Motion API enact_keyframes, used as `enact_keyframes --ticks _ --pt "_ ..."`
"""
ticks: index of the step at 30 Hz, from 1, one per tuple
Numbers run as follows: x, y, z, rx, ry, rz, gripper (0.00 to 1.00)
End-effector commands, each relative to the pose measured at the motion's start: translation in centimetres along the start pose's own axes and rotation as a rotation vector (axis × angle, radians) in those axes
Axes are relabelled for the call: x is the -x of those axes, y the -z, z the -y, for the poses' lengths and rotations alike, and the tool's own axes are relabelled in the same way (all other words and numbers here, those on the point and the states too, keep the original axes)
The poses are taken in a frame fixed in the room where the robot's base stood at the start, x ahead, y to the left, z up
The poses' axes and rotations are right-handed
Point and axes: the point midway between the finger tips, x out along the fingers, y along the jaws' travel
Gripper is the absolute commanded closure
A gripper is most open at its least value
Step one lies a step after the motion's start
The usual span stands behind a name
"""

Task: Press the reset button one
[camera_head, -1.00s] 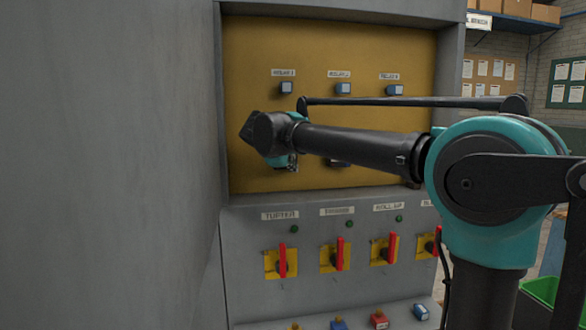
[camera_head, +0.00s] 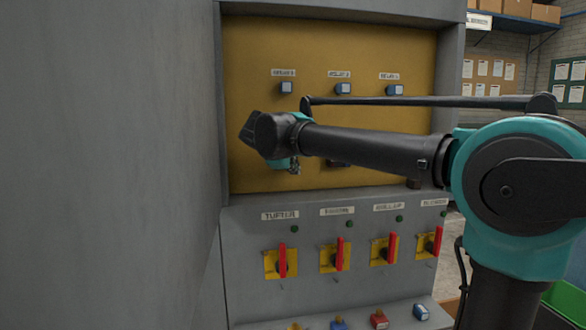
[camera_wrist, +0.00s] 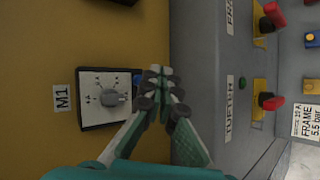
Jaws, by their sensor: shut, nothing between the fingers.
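My gripper (camera_wrist: 160,78) is shut and empty in the wrist view, its fingertips together in front of the panel just below the M1 dial plate (camera_wrist: 104,97). A small blue part (camera_wrist: 137,77), possibly a button, shows at that plate's edge, partly hidden by the fingertips. I cannot tell whether they touch it. In the head view, blue-and-white parts, one at left (camera_head: 286,88), one in the middle (camera_head: 343,89) and one at right (camera_head: 394,90), sit under small labels on the yellow panel (camera_head: 250,45). My arm hides the panel's middle, and its fingertips are not clear there.
Below the panel, red-handled switches (camera_head: 282,260) on yellow plates stand in a row, with green lamps above. A grey wall (camera_head: 110,160) closes the left side. A green bin (camera_head: 568,296) is at lower right.

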Motion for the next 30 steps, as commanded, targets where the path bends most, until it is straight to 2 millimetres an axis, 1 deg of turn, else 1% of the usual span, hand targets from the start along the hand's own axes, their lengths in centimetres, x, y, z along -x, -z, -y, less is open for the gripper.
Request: enact_keyframes --ticks 12,30 --pt "2.4 -1.7 1.8 0.000 0.000 -0.001 1.00" --pt "2.6 -1.9 1.9 -0.001 0.000 0.000 1.00"
